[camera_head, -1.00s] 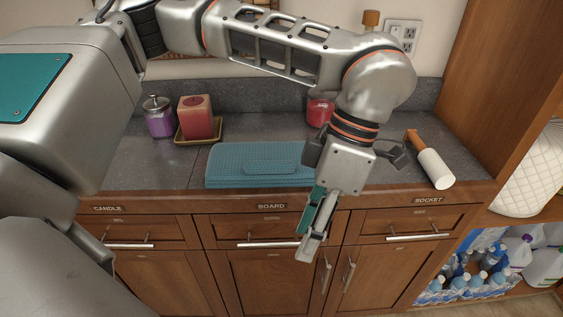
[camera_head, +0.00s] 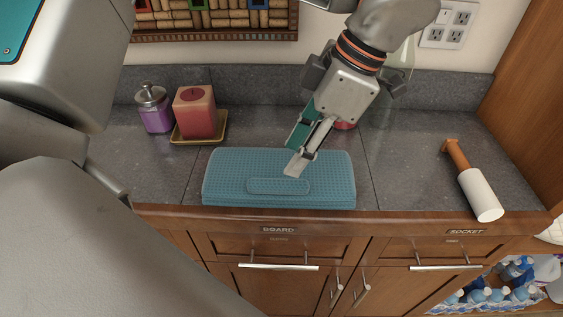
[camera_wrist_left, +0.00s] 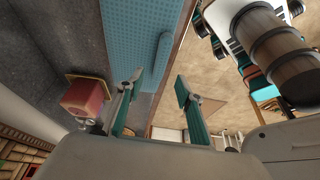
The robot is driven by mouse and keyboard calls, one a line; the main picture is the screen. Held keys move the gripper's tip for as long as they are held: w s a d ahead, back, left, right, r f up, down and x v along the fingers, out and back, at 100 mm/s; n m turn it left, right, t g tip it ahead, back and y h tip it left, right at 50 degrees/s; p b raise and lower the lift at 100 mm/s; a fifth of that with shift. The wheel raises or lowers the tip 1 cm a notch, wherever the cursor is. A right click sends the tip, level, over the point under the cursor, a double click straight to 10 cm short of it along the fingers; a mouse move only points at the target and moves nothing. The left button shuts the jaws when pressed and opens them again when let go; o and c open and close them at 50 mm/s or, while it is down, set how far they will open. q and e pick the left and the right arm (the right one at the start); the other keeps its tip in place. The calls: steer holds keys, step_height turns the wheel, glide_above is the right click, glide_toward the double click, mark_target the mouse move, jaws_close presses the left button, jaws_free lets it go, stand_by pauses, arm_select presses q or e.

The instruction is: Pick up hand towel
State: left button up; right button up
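The hand towel (camera_head: 232,176) is a folded blue textured cloth lying flat on the grey counter, near the front edge, with a small raised strip on its front part. It also shows in the left wrist view (camera_wrist_left: 132,30), running along the counter edge.
A red candle (camera_head: 195,112) on a yellow dish and a purple jar (camera_head: 154,108) stand left of the towel. A red object (camera_head: 346,126) is partly hidden behind the gripper. A white roll with a wooden handle (camera_head: 481,195) lies right. Counter between towel and roll is clear.

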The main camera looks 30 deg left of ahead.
mark_target(278, 181)
arm_select(q)
steer(key=x, duration=0.2)
steer(key=shift+s+f, duration=0.25)
steer(key=x, duration=0.5)
steer(key=shift+w, duration=0.15)
jaws_close()
